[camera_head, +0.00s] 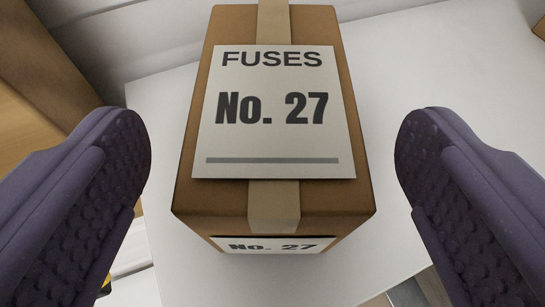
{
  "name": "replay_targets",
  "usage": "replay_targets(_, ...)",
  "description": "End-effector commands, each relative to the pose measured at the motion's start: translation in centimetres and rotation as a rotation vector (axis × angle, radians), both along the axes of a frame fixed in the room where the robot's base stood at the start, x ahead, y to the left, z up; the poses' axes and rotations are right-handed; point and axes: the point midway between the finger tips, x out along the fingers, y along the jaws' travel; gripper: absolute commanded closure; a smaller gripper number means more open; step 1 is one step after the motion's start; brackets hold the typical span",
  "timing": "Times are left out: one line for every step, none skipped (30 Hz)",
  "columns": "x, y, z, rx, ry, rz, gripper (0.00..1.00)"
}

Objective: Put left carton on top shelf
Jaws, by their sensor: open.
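A brown carton (186,192) stands in the middle of the view, seen from above. Its top label (275,140) reads "FUSES No. 27", and a smaller "No. 27" label shows on its near side. A strip of tan tape runs over its top. My gripper (271,150) is open, with one purple padded finger at the left and one at the right of the carton. Clear gaps show between both fingers and the carton, and nothing is between them in contact. Whether this is the left carton, I cannot tell from this view.
The carton stands on a white surface (400,90) with free room to its right. A wooden-coloured box or panel (35,80) is close at the left, behind the left finger. A brown corner (540,20) shows at the upper right edge. A pale wall runs along the back.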

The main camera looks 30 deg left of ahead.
Motion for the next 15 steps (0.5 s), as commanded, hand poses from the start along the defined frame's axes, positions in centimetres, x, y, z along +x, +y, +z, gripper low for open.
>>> replay_targets(-1.0, -0.6, 0.4, 0.002, -0.004, 0.0, 0.08)
replay_targets(-1.6, -0.9, 0.7, 0.002, -0.003, -0.001, 0.08)
replay_targets(-2.4, -1.3, 1.0, 0.002, -0.003, -0.001, 0.08)
replay_targets(-2.9, -1.5, 1.3, 0.003, -0.003, 0.0, 0.08)
replay_targets(-3.4, -1.8, 1.4, 0.001, -0.002, 0.0, 0.08)
replay_targets(-4.0, -2.0, 1.8, 0.001, -0.003, 0.0, 0.08)
replay_targets(-4.4, -2.2, 2.0, 0.001, -0.002, 0.0, 0.08)
replay_targets(-4.7, -2.4, 2.1, 0.001, -0.002, 0.0, 0.08)
replay_targets(-5.1, -2.6, 2.4, 0.002, -0.001, 0.0, 0.08)
replay_targets(-5.3, -2.7, 2.4, 0.0, -0.001, 0.0, 0.08)
replay_targets(-5.5, -2.8, 2.5, 0.0, 0.0, 0.0, 0.08)
replay_targets(-5.7, -2.9, 2.6, 0.0, 0.0, 0.0, 0.08)
replay_targets(-5.8, -3.0, 2.7, -0.002, 0.0, -0.001, 0.08)
replay_targets(-5.8, -3.0, 2.7, -0.001, 0.0, 0.0, 0.08)
replay_targets(-5.9, -3.0, 2.7, -0.001, 0.0, 0.0, 0.08)
